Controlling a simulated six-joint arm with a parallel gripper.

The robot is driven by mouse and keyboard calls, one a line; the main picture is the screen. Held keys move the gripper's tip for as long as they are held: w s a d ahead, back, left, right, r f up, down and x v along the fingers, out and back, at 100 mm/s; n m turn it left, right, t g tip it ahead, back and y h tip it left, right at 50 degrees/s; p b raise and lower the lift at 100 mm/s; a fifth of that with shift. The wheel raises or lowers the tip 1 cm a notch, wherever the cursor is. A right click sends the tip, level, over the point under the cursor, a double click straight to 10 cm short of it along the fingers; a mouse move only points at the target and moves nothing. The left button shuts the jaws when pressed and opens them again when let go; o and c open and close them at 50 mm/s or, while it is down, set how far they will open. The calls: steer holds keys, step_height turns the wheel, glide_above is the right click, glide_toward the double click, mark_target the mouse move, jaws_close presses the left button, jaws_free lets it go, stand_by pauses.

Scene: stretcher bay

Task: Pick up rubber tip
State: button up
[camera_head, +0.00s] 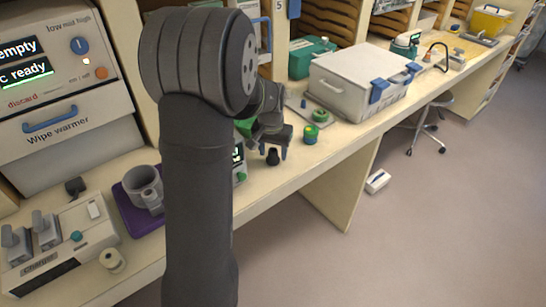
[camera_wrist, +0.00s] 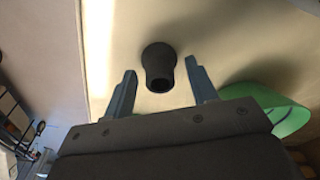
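The rubber tip (camera_wrist: 159,66) is a small black tapered piece with a hollow end. In the wrist view it stands on the cream counter, between and just beyond my two blue-grey fingers. In the head view the rubber tip (camera_head: 272,157) sits near the counter's front edge. My gripper (camera_wrist: 162,90) is open, with nothing between its fingers, and the fingers do not appear to touch the tip. In the head view my gripper (camera_head: 273,148) is just above the tip, and my arm hides part of the counter behind it.
A green curved object (camera_wrist: 286,112) lies close to my right finger in the wrist view. A white case (camera_head: 345,90) stands farther back. The counter's front edge (camera_head: 330,150) is close by.

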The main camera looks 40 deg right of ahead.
steer(key=c, duration=0.8)
steer(key=shift+r, duration=0.1)
